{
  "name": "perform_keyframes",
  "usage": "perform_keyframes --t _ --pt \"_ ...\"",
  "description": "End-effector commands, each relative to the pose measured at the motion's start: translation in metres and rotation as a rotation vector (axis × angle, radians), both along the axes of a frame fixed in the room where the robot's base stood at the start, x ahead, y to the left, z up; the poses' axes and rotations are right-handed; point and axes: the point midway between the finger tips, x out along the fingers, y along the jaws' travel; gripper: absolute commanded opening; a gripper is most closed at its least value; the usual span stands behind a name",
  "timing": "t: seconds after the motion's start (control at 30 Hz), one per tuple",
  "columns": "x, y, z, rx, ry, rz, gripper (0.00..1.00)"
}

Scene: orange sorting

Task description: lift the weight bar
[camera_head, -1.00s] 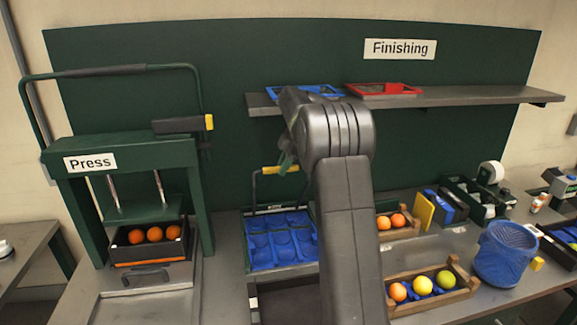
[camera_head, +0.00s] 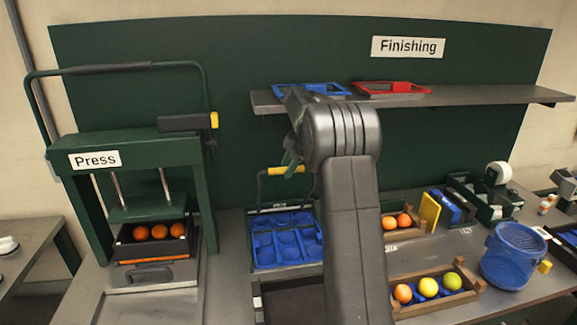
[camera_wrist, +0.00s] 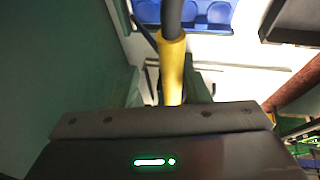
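A thin dark bar with a yellow grip (camera_head: 287,170) stands over the blue cupped tray (camera_head: 262,262); I take it for the weight bar. In the wrist view the yellow grip (camera_wrist: 173,70) is close in front of my gripper (camera_wrist: 172,95) and runs away toward the blue tray (camera_wrist: 205,14). Green finger parts show beside the grip. Whether they press on it cannot be told. In the head view my gripper (camera_head: 291,160) is mostly hidden behind my wrist and is at the yellow grip.
The green press (camera_head: 135,152) stands left, with oranges in a dark tray under it. A shelf (camera_head: 450,97) with blue and red frames runs above. Fruit crates (camera_head: 436,299) and a blue basket (camera_head: 512,256) stand right.

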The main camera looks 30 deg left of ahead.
Motion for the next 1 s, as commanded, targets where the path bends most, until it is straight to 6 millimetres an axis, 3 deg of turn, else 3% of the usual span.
perform_keyframes --t 0.33,0.53,0.8,1.0 --pt "0.002 -0.004 0.009 0.003 -0.003 -0.001 0.41" --pt "0.007 -0.02 0.044 0.004 -0.005 -0.003 0.41" --pt "0.024 -0.085 0.043 0.001 -0.002 -0.005 0.41" --pt "0.032 -0.12 0.044 0.001 -0.002 -0.003 0.41"
